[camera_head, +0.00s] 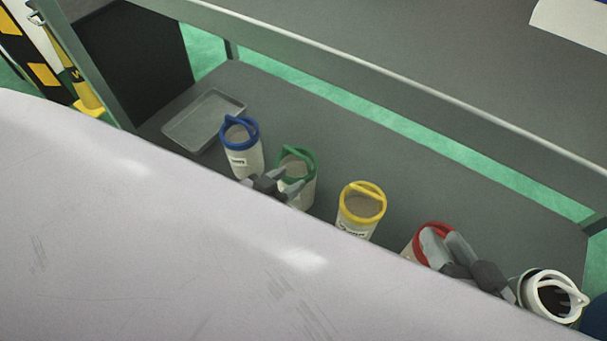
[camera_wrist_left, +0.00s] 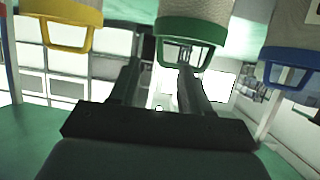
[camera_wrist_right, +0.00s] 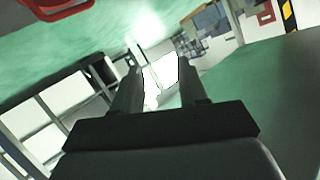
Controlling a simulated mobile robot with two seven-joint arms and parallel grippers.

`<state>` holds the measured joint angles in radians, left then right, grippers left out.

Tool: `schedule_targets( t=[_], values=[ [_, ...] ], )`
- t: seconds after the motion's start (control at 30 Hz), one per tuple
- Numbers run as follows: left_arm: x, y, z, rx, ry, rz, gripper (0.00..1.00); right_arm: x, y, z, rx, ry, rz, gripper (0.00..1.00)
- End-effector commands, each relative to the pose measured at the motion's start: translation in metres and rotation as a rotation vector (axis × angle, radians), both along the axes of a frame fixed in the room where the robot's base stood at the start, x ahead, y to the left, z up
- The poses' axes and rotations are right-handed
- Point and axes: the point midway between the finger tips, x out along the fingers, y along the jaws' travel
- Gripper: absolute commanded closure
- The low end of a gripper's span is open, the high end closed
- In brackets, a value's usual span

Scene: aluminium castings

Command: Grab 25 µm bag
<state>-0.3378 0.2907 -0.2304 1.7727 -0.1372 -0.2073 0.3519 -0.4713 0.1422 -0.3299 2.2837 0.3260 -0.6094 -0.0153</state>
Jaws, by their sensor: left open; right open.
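Several pale cylindrical bags with coloured handled rims stand in a row on the lower grey shelf: blue (camera_head: 240,158), green (camera_head: 308,190), yellow (camera_head: 357,221), red (camera_head: 413,251) and white (camera_head: 560,300). Their labels are too small to read, so I cannot tell which is 25 µm. My left gripper (camera_head: 284,181) is open and empty in front of the green bag; in the left wrist view its fingers (camera_wrist_left: 160,68) are close to the green handle. My right gripper (camera_head: 444,240) is open and empty by the red bag, whose red rim (camera_wrist_right: 65,10) shows in the right wrist view.
A shallow grey tray (camera_head: 176,131) lies at the shelf's left end. A grey upper shelf (camera_head: 400,60) overhangs the row at the back. A large pale surface (camera_head: 150,240) hides the front of the shelf. A dark blue object (camera_head: 597,312) shows at the right edge.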

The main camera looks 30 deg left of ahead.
Motion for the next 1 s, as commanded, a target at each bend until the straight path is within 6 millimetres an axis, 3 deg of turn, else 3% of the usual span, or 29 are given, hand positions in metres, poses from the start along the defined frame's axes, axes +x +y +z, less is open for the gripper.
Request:
schedule_targets(
  t=[0.57, 0.9, 1.0],
  values=[
    [0.056, -0.012, -0.025, 0.002, -0.001, -0.001, 0.53, -0.005, -0.02, -0.005, -0.109, -0.148, -0.033, 0.57],
    [0.06, -0.013, -0.025, 0.001, 0.001, 0.0, 0.53, -0.005, -0.022, -0.003, -0.122, -0.164, -0.038, 0.57],
    [0.06, -0.013, -0.025, 0.001, 0.001, 0.0, 0.85, -0.005, -0.022, -0.003, -0.121, -0.163, -0.038, 0.57]
  ],
)
